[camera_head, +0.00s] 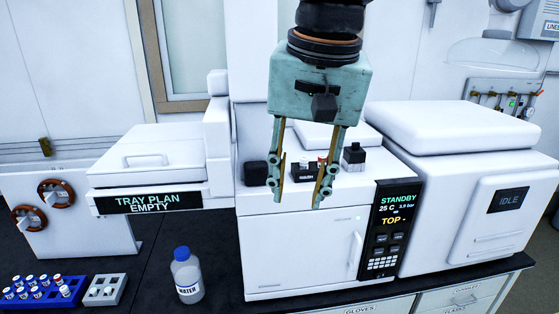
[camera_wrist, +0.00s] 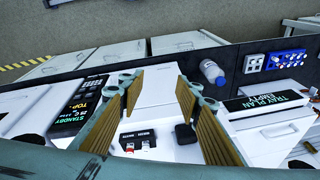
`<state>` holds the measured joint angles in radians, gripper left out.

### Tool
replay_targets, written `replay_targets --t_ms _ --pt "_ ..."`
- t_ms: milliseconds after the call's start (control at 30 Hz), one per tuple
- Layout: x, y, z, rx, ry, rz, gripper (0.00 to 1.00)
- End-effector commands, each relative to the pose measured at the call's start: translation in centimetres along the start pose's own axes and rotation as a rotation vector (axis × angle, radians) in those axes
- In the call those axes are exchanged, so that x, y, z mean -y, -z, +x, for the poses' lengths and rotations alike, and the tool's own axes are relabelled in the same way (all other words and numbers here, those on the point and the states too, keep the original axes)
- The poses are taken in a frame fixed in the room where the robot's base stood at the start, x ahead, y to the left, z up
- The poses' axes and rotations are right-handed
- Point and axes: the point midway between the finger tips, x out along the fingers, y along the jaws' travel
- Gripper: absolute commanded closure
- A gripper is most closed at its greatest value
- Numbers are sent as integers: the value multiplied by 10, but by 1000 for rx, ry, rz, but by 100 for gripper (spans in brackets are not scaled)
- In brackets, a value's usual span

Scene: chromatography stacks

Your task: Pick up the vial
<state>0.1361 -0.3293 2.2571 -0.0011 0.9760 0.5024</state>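My gripper (camera_head: 298,202) is open and empty, its fingers pointing down in front of the middle white instrument. A small black holder (camera_head: 308,173) on that instrument's top shows between the fingers, with a red-capped vial (camera_head: 322,161) and a pale-capped one (camera_head: 304,161). In the wrist view the holder (camera_wrist: 138,136) lies between my fingers (camera_wrist: 160,84), with the red-capped vial (camera_wrist: 128,147) at its edge. More capped vials, one with a red cap (camera_head: 58,280), stand in a blue rack (camera_head: 40,300) at the lower left.
A grey rack (camera_head: 104,290) and a water bottle (camera_head: 188,275) stand on the dark bench. A black block (camera_head: 255,174) and a dark bottle (camera_head: 353,157) flank the holder. The tray unit (camera_head: 150,160) is at left, another white instrument (camera_head: 470,190) at right.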

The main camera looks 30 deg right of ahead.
Motion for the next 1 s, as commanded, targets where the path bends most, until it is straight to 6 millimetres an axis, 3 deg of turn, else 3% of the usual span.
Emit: replay_targets --t_ms 400,1000 --pt "9 84 -18 38 -47 334 69" --pt "2 202 -20 74 -124 816 69"
